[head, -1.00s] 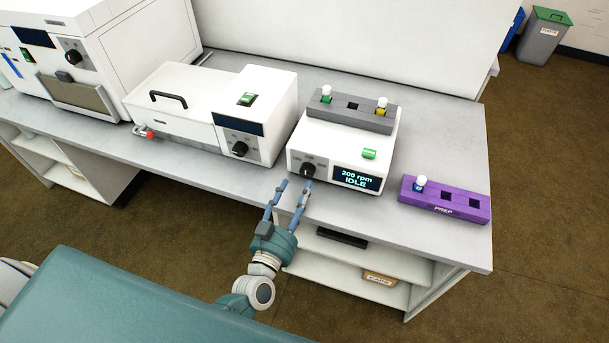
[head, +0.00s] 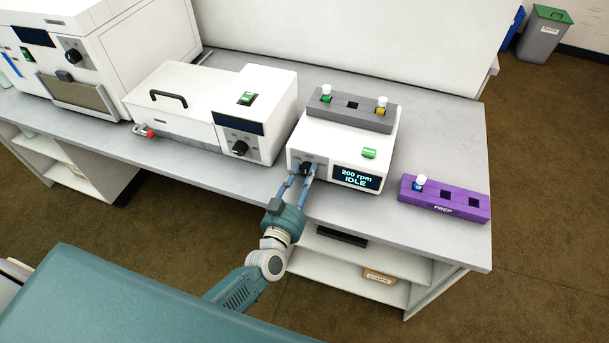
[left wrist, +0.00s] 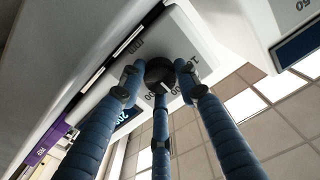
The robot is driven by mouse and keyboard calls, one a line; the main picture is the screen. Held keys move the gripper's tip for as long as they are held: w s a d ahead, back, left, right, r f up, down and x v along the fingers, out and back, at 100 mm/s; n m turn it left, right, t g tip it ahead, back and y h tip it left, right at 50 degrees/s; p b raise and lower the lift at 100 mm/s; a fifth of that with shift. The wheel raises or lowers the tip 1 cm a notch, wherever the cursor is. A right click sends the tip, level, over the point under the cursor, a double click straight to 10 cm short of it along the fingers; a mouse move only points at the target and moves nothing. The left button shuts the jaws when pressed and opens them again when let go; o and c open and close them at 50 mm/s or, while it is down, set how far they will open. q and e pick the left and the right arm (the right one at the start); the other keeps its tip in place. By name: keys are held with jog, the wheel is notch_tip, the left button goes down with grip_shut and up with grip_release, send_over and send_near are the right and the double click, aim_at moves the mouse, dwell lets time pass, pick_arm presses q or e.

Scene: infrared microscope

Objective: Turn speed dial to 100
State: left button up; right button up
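The speed dial (head: 306,168) is a round black knob on the front of the white device (head: 331,142), left of a dark display (head: 355,179) reading "200 rpm IDLE". My left gripper (head: 301,173) is at this front panel with its fingers spread around the dial. In the left wrist view the dial (left wrist: 161,72) sits between the fingertips (left wrist: 159,76), with a light pointer mark and partly hidden printed numbers. The fingers look open; I cannot tell whether any touches the knob. My right gripper is not in view.
A grey rack (head: 351,110) with capped vials sits on the device. A purple PREP rack (head: 444,199) stands to the right. A white instrument (head: 211,113) with its own black dial stands close on the left. The bench front (head: 225,183) is clear.

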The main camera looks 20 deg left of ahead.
pick_arm(q)
jog(key=shift+n, duration=0.5)
dwell(0.4)
jog(key=shift+n, duration=1)
jog(key=n+b, duration=0.1)
jog(key=n, duration=0.1)
jog(key=shift+n, duration=0.4)
jog(key=n+b, duration=0.1)
jog(key=n, duration=0.4)
jog(key=shift+n, duration=0.7)
jog(key=o, duration=1.1)
jog(key=shift+o, duration=0.2)
